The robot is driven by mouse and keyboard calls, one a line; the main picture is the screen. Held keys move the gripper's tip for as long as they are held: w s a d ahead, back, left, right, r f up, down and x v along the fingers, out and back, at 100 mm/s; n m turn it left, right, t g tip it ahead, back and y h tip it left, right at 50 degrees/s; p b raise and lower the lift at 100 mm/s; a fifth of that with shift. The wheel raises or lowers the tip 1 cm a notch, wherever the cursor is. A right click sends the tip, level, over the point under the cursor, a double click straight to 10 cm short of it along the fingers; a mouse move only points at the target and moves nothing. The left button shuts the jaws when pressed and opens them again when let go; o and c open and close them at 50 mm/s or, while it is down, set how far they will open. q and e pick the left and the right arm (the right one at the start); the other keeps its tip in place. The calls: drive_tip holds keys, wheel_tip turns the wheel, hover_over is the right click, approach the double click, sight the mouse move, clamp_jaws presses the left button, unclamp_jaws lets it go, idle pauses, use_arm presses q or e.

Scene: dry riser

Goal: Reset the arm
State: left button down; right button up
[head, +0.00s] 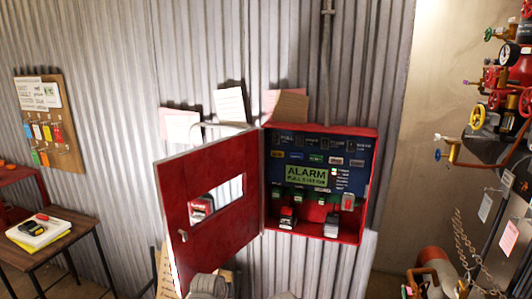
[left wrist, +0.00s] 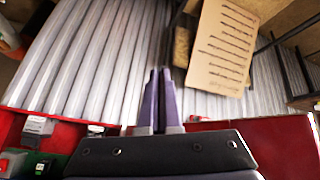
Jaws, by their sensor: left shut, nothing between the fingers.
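In the left wrist view my left gripper (left wrist: 159,75) is shut and its two dark fingers lie together with nothing between them. The fingers point toward the corrugated wall (left wrist: 80,55). A red alarm box (head: 371,190) hangs on that wall in the head view, with its red door (head: 240,215) swung open to the left. Red edges show on both sides of my left gripper in the left wrist view. My left gripper's fingers cannot be made out in the head view. My right gripper is in neither view.
A tan sheet with lines of writing (left wrist: 222,45) is near the fingers. A wooden table (head: 75,228) with a yellow pad stands at the left. A key board (head: 48,125) hangs above it. Red valves and gauges (head: 497,100) crowd the right side.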

use_arm(q)
drive_tip(key=s+a+f+m+g+y, duration=0.1)
drive_tip(key=s+a+f+g, duration=0.15)
drive_tip(key=s, duration=0.45)
drive_tip(key=s+a+f+m+g, duration=0.1)
drive_tip(key=s+a+f+g, duration=0.1)
drive_tip(key=s+a+g, duration=0.3)
drive_tip(key=s+d+m, duration=0.1)
drive_tip(key=s+d, duration=0.2)
drive_tip(key=d, duration=0.3)
drive_tip(key=s+d+m+y, duration=0.1)
drive_tip(key=s+d+m, duration=0.1)
drive_tip(key=d, duration=0.5)
drive_tip(key=shift+s+d+r, duration=0.2)
drive_tip(key=shift+s, duration=0.7)
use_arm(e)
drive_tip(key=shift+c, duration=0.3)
